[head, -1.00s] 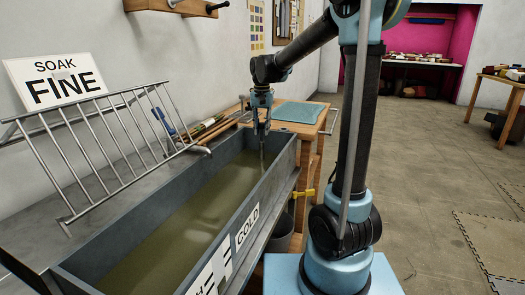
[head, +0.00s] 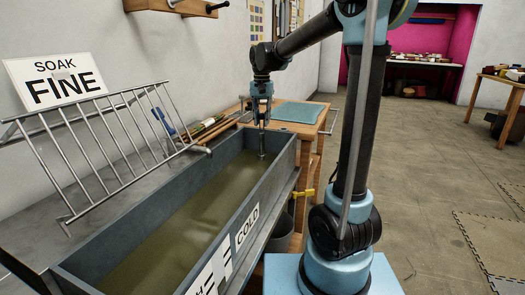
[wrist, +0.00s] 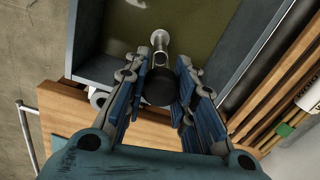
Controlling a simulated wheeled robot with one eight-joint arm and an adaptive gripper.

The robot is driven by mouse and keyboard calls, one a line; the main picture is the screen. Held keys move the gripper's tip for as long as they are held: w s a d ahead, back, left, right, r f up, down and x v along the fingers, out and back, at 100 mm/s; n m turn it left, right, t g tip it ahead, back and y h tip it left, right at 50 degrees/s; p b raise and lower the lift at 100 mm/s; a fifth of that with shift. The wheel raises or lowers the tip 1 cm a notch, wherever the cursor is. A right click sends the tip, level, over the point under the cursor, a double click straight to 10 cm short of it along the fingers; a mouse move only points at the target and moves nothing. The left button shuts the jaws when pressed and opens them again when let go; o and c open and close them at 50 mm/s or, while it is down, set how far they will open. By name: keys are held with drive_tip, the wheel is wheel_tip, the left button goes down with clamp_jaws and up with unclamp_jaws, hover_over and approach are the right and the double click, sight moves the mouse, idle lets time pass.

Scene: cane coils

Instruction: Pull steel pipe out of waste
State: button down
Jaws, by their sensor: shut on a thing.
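The steel pipe (head: 262,145) stands upright at the far end of the grey soak trough (head: 241,220), below my gripper (head: 262,119). My gripper is shut on its upper part. In the wrist view the pipe (wrist: 160,50) shows as a pale metal tube beyond the fingertips, with a dark round top between the blue finger pads. A pale round piece lies around or at its lower end; whether the pipe is clear of the waste I cannot tell. Greenish-brown water (head: 175,220) fills the trough, and the waste itself is hidden.
A metal rack (head: 110,145) leans along the trough's wall side. Bundled canes (head: 208,130) lie beside the far end, and a wooden table with a blue-green mat (head: 298,112) stands beyond. A bucket (head: 283,232) sits under the trough's right side.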

drive_tip(key=shift+r, duration=1.25)
